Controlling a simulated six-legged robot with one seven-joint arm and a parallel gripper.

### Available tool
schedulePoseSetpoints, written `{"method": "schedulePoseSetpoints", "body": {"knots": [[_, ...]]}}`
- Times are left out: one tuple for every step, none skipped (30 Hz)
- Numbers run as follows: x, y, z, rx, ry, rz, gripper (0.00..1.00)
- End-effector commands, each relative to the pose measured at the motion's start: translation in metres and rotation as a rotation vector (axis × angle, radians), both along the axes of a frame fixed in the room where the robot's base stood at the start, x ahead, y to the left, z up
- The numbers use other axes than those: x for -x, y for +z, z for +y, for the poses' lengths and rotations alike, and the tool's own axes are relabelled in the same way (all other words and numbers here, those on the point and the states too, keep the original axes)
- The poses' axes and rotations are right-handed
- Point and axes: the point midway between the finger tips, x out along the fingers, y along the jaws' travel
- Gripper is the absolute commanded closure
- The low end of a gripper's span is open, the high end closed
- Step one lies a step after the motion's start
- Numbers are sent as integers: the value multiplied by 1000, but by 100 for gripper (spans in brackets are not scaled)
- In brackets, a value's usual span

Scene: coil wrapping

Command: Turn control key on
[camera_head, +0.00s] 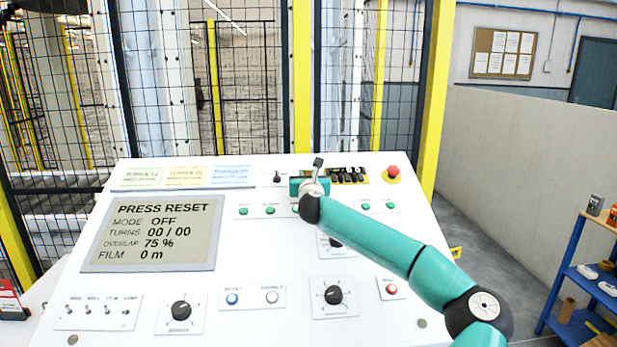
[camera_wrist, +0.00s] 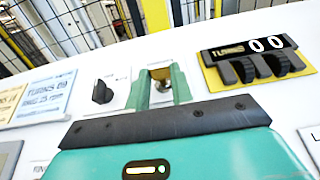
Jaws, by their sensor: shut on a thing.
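The control key (camera_wrist: 162,82) is a small metal piece on a pale plate, framed by the two green fingers of my gripper (camera_wrist: 158,88) in the wrist view. My gripper is shut on it, pointing down at the upper part of the white control panel (camera_head: 250,285). In the head view my gripper (camera_head: 310,186) and wrist cover the key and its lock. The key's angle is hard to read. The panel's screen (camera_head: 152,233) reads PRESS RESET, MODE OFF, TURNS 00 / 00, OVERLAP 75 %, FILM 0 m.
A black rotary knob (camera_wrist: 102,92) sits just left of the fingers. A yellow-framed turns counter (camera_wrist: 252,62) showing 00 is to the right. A red emergency button (camera_head: 393,171) is further right. Fence mesh (camera_head: 250,90) stands behind the panel; blue shelves (camera_head: 580,285) are at right.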

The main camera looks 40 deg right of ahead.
Motion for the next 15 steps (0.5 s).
{"method": "schedulePoseSetpoints", "body": {"knots": [[0,0,0,0,-2,-1,100],[0,0,0,0,-3,-1,100],[0,0,0,0,-2,-1,100],[0,0,0,0,-2,-1,100],[0,0,0,0,-2,-1,100],[0,0,0,0,-2,-1,100],[0,0,0,0,-2,-1,100],[0,0,0,0,-2,-1,100],[0,0,0,-1,-2,-1,71],[0,0,0,-1,-2,-1,66],[0,0,0,-1,-2,-1,60],[0,0,0,-1,-1,-1,55],[0,0,0,-1,-1,-1,55],[0,0,0,-1,-1,-1,55],[0,0,0,-1,-1,-1,55]]}}
